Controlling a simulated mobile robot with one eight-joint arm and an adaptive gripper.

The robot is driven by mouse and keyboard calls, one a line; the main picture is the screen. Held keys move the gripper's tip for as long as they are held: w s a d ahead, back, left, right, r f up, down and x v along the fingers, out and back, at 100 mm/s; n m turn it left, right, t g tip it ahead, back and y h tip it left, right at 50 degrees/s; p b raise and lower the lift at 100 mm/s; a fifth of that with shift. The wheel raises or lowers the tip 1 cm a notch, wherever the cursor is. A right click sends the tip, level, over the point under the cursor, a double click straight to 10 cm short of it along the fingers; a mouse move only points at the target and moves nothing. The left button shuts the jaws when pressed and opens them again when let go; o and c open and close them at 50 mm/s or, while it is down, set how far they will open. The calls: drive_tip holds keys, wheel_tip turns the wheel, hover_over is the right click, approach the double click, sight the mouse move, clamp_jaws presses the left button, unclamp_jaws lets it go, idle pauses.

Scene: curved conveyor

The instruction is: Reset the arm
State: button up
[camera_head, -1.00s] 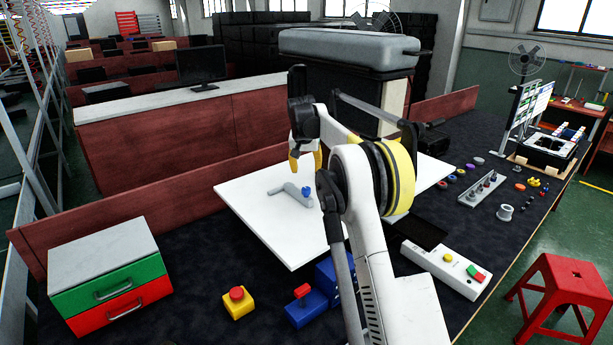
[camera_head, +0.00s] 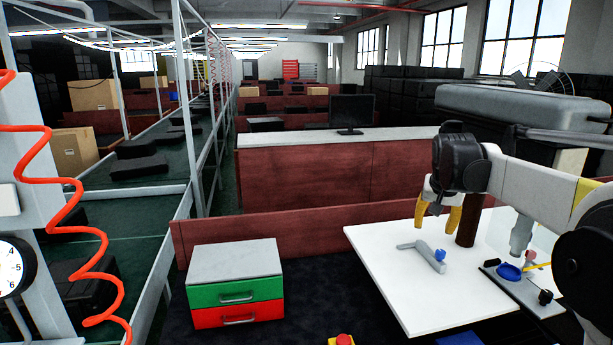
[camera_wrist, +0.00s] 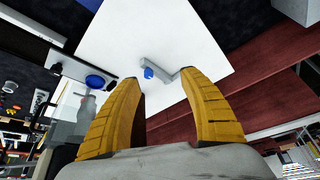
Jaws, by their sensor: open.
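My gripper (camera_head: 437,224) is at the right in the head view, above the white board (camera_head: 408,303). Its two yellow fingers point down and stand apart with nothing between them. In the wrist view the open gripper (camera_wrist: 159,76) faces the white board (camera_wrist: 110,42). A grey pipe-like part (camera_head: 430,257) with a blue knob lies on the board, below and apart from the fingers. The same part (camera_wrist: 183,72) shows just beyond the fingertips in the wrist view.
A brown cylinder (camera_head: 468,226) stands behind the gripper's right side. A small base with a blue dish (camera_head: 509,272) is right of the board. A green-and-red drawer box (camera_head: 235,291) stands left, with dark table between. A yellow block with a red button (camera_head: 341,340) is at the bottom edge.

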drive_tip(key=s+a+n+t+b, duration=0.1)
drive_tip(key=s+a, duration=0.3)
drive_tip(key=s, duration=0.4)
drive_tip(key=s+a+n+b, duration=0.1)
drive_tip(key=s+a, duration=0.4)
drive_tip(key=s, duration=0.4)
drive_tip(key=s+a+f+n+y+b, duration=0.1)
drive_tip(key=s+a+f, duration=0.1)
drive_tip(key=s+f, duration=0.4)
drive_tip(key=s+a+f+n+t+b, duration=0.1)
drive_tip(key=s+a+f, duration=0.2)
drive_tip(key=s, duration=0.9)
wheel_tip(320, 180, down, 4)
drive_tip(key=shift+s+a+r+n+y, duration=0.2)
drive_tip(key=shift+a+n+y, duration=0.1)
drive_tip(key=shift+a+y, duration=0.1)
